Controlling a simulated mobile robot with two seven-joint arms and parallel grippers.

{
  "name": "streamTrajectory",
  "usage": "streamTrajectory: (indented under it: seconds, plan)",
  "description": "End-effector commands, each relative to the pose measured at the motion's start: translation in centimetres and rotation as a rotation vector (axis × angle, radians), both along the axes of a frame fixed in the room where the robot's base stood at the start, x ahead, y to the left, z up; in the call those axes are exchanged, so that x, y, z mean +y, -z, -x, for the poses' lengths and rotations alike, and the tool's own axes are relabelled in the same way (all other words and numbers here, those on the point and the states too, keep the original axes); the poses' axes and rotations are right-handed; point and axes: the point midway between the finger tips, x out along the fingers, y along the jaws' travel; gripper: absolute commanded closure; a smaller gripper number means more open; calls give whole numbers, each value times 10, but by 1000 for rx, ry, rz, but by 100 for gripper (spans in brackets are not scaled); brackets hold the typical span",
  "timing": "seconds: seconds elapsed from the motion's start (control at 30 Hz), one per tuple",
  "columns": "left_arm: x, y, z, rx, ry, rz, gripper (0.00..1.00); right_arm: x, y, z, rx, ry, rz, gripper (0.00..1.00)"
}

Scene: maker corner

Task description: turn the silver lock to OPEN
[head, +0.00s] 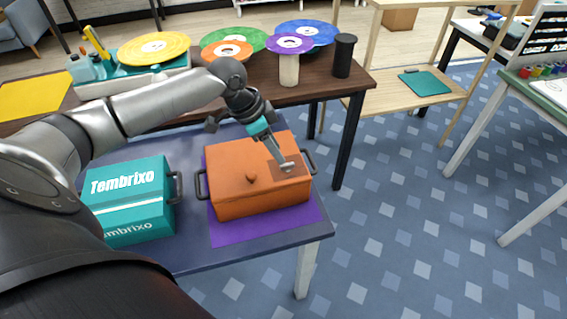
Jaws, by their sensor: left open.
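An orange box (232,192) with a dark handle at each side and a round orange knob on its lid stands on a purple mat (262,229). A brown plate (277,175) lies at the right part of the lid. A small silver piece (288,167), which looks like the lock, shows on this plate, partly covered by my fingers. My left gripper (283,160) reaches down from above, open, with its fingertips right at the silver piece. I cannot tell whether they touch it. The lock's markings are too small to read. My right gripper is out of view.
A teal Tembrixo box (130,203) stands left of the orange box on the blue table (190,256). Behind is a brown table (330,88) with coloured discs, a dark cylinder (344,55) and a yellow sheet (35,95).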

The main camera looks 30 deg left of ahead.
Motion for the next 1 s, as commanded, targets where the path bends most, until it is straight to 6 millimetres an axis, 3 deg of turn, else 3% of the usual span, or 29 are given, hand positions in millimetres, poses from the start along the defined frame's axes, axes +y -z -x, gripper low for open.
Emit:
streamTrajectory:
  seconds: [0.1, 0.3, 0.7, 1.0]
  plan:
    - [-7, 23, -7, -1, -1, 3, 56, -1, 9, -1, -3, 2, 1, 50]
    - [-11, 43, -14, -2, 1, 0, 56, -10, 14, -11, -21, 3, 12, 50]
    - [-13, 47, -15, -2, 1, 0, 57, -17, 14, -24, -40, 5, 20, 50]
    - [-13, 47, -15, -2, 1, 0, 91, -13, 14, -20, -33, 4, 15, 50]
